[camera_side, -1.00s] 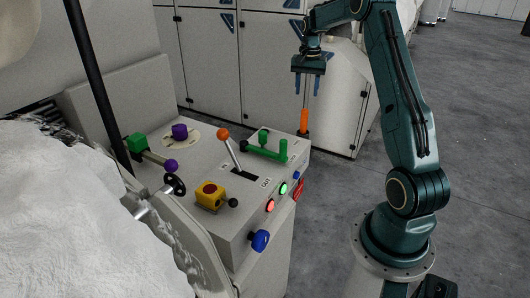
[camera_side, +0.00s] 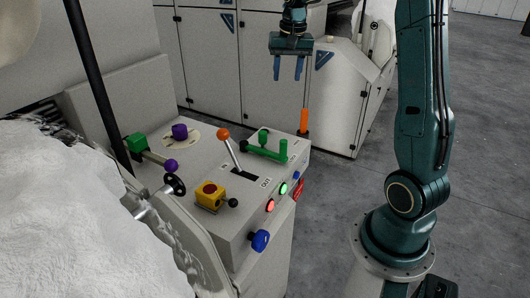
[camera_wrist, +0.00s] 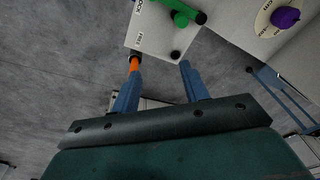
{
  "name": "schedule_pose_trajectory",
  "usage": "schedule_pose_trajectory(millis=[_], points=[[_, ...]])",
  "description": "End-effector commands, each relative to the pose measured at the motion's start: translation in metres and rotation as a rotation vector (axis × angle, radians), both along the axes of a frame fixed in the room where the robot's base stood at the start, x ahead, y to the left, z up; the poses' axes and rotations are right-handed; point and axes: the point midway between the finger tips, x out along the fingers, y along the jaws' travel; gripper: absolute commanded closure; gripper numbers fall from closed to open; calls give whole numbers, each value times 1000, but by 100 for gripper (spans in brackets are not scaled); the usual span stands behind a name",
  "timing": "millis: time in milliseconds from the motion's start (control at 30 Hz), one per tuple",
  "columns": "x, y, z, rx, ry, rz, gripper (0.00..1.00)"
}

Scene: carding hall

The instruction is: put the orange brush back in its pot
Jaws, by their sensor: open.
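The orange brush (camera_side: 305,119) stands upright at the far right corner of the control console. Its lower end meets something small and dark there; I cannot tell whether that is the pot or part of the brush. My gripper (camera_side: 288,77) is open and empty, above the brush and to its left in the side view, apart from it. In the wrist view the brush (camera_wrist: 134,64) shows just beyond the left fingertip of my gripper (camera_wrist: 160,70), partly hidden by that finger. No separate pot is clearly visible.
The console (camera_side: 235,258) carries a green handle (camera_side: 268,152), an orange-knobbed lever (camera_side: 223,134), a yellow block with a red button (camera_side: 210,194) and purple knobs (camera_side: 180,132). Tall pale cabinets (camera_side: 210,60) stand behind.

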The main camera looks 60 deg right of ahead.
Motion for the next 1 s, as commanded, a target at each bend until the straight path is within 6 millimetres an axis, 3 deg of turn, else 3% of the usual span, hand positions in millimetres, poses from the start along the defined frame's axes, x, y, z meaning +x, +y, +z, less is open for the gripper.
schedule_pose_trajectory(millis=[200,500,733,1000], points=[[-22,65,28,-42,-51,168,55],[-67,139,47,-95,-123,392,55],[-110,185,48,-134,-180,561,55],[-162,224,34,-177,-251,754,55]])
